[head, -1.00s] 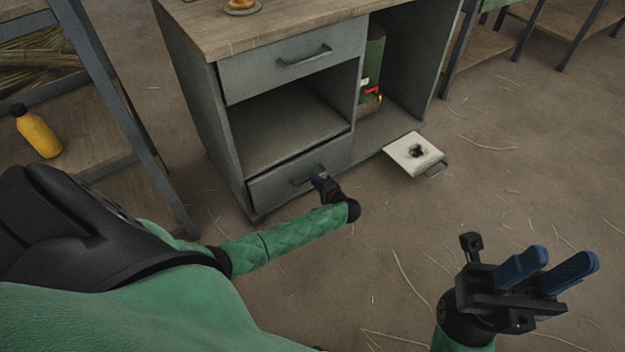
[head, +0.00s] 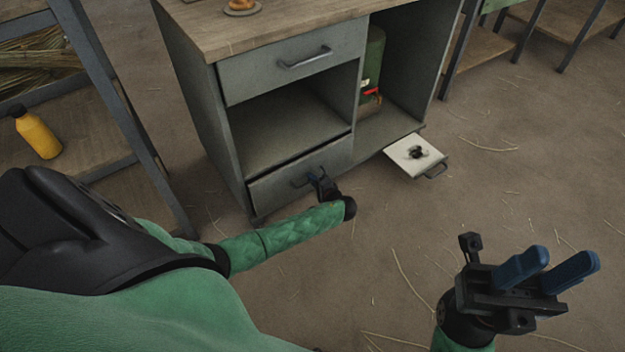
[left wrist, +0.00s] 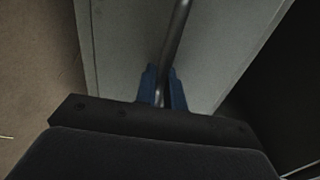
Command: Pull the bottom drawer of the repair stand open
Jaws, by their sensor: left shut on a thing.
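The repair stand (head: 196,110) is a grey cabinet with a wooden top. Its bottom drawer (head: 270,191) is the low grey front under an open compartment, and it looks closed or nearly so. My left gripper (head: 313,177) is at that drawer's front, shut on its bar handle (head: 299,182). In the left wrist view the handle (left wrist: 177,45) runs between the blue fingertips (left wrist: 162,86), with the drawer front (left wrist: 125,45) behind. My right gripper (head: 548,267) is open and empty, above the floor at the lower right.
The top drawer (head: 295,62) is closed. A shelf with a yellow bottle (head: 38,133) stands at left. The floor in front (head: 350,270) is clear except for straw.

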